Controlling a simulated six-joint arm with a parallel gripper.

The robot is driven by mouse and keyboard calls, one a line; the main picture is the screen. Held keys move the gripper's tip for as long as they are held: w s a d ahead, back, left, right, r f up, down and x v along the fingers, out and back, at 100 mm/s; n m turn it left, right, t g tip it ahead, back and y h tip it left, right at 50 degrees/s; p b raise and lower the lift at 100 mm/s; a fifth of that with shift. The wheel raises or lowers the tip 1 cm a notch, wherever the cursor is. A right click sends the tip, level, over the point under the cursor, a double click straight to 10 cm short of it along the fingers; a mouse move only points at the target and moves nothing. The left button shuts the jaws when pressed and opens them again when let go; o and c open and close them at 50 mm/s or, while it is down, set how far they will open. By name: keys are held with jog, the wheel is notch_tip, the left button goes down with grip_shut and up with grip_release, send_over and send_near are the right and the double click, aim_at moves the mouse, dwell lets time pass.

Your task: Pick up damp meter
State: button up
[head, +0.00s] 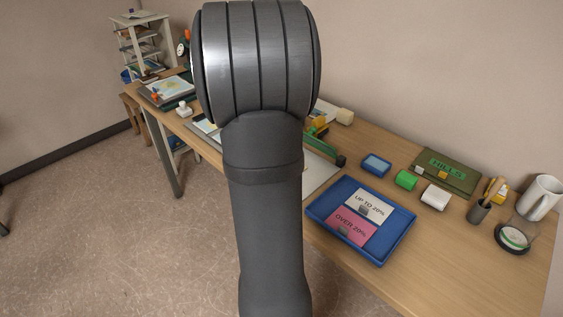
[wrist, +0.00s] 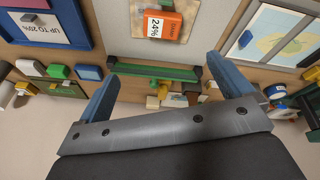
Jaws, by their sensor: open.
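The damp meter (wrist: 165,24) is an orange block with a white "24%" label. It shows at the top middle of the wrist view, lying on a brownish piece on a pale board (wrist: 205,50). My gripper (wrist: 161,58) has two blue fingers spread wide with nothing between them. The meter lies beyond the fingertips, between their lines and apart from them. In the head view my arm covers the middle of the table, and neither the meter nor my gripper shows.
A green bar (wrist: 150,72) runs along the board's edge near the fingertips. A blue tray (head: 397,242) holds "UP TO 20%" and "OVER 20%" cards. A framed map (wrist: 275,35) is at the wrist view's right.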

jog(key=f+m, duration=0.1)
jog(key=f, duration=0.2)
jog(key=w+d+f+m, duration=0.1)
jog(key=f+m, duration=0.1)
jog(key=f, duration=0.2)
jog(key=w+f+m, duration=0.1)
jog(key=f, duration=0.3)
jog(key=shift+w+d+f+t+h, duration=0.1)
jog(key=shift+w+d+t+h, duration=0.05)
jog(key=shift+d+t+h, duration=0.2)
jog(key=shift+x, duration=2.65)
jog(key=shift+a, duration=0.1)
jog(key=c, duration=1.2)
